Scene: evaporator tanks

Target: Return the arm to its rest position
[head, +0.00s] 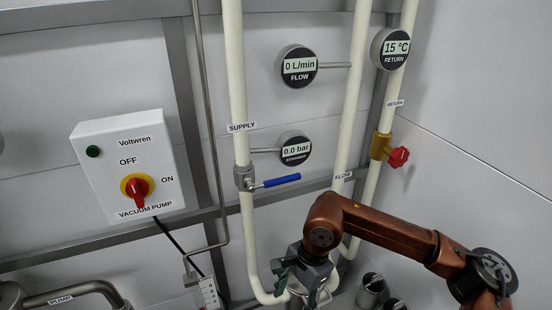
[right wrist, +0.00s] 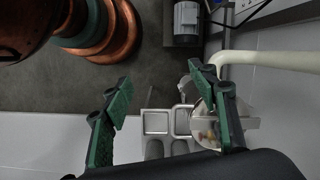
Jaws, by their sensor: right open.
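My right arm (head: 390,232), copper-brown, comes in from the right edge of the head view. It reaches left and bends down in front of the lower pipes. My right gripper (head: 300,288) hangs below the bend, pointing down, partly cut off by the bottom edge. In the right wrist view its two green-padded fingers (right wrist: 160,86) are wide apart, with nothing between them. My left gripper is in neither view.
A blue-handled valve (head: 272,183) on the SUPPLY pipe (head: 236,90) is close to the arm. A red-handled valve (head: 390,150) is above the forearm. The vacuum pump box (head: 130,170) is at left. A pale tray (right wrist: 157,122) lies below the gripper.

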